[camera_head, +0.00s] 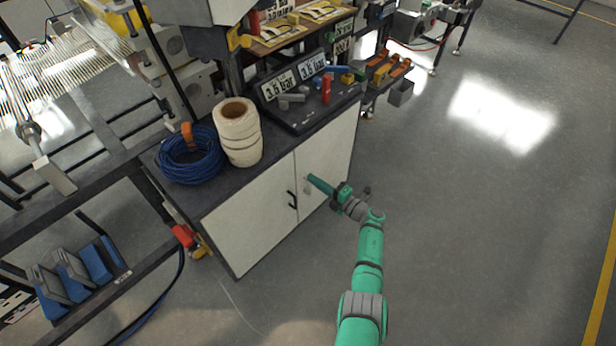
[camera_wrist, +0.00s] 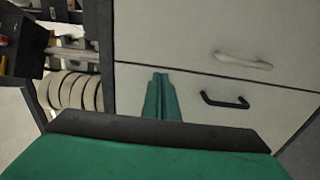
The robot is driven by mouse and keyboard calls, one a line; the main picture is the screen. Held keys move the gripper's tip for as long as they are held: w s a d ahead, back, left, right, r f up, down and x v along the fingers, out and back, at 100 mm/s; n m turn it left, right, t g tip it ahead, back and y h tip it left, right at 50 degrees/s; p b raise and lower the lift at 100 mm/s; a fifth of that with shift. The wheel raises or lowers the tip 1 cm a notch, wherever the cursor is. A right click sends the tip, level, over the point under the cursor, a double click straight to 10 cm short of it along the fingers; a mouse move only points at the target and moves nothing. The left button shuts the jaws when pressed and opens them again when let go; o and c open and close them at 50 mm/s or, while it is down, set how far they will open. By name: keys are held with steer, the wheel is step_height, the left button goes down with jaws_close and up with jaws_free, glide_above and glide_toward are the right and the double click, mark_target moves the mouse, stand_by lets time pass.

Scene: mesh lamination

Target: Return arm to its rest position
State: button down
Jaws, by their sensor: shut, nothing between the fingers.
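My arm, green with grey joints, reaches up from the bottom of the head view toward the white cabinet (camera_head: 262,222). My gripper (camera_head: 311,179) is in front of the cabinet doors, close to the handles. In the wrist view the green fingers of my gripper (camera_wrist: 160,80) lie together, shut and empty. The cabinet front (camera_wrist: 190,35) fills most of that view. A black handle (camera_wrist: 224,100) and a pale handle (camera_wrist: 243,61) are to the right of the fingers. I cannot tell whether the fingertips touch the door.
On the cabinet top stand a blue cable coil (camera_head: 190,160), a stack of white rolls (camera_head: 238,135) and a panel with pressure displays (camera_head: 300,90). A metal frame (camera_head: 75,215) is on the left. The grey floor (camera_head: 480,230) on the right is clear.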

steer(key=v, duration=0.7)
steer(key=shift+a, duration=0.15)
steer(key=s+a+m+t, duration=0.2)
steer(key=a, duration=0.4)
steer(key=s+a+m+t, duration=0.2)
steer(key=s+a+m, duration=0.1)
steer(key=a, duration=0.3)
steer(key=s+a+r+m+t+h, duration=0.1)
steer(key=s+a+m+t+h, duration=0.15)
steer(key=s+m, duration=0.2)
steer(key=s+a+r+m+t+h, duration=0.1)
steer(key=s+a+m+h, duration=0.25)
steer(key=s, duration=0.25)
steer(key=s+r+m+g+h, duration=0.1)
steer(key=s+r+m+h, duration=0.3)
steer(key=s, duration=0.6)
steer(key=s+m+h, duration=0.2)
steer(key=s+m, duration=0.3)
steer(key=s, duration=0.4)
steer(key=s+d+r+m+g, duration=0.2)
steer(key=s+r, duration=0.3)
steer(key=s, duration=0.2)
steer(key=s+d+r+m+g, duration=0.2)
steer(key=s+r, duration=0.3)
steer(key=s, duration=0.3)
steer(key=shift+s+d+m+h, duration=0.3)
steer(key=shift+s+d+m, duration=0.1)
steer(key=shift+d, duration=0.2)
steer(key=shift+w, duration=0.1)
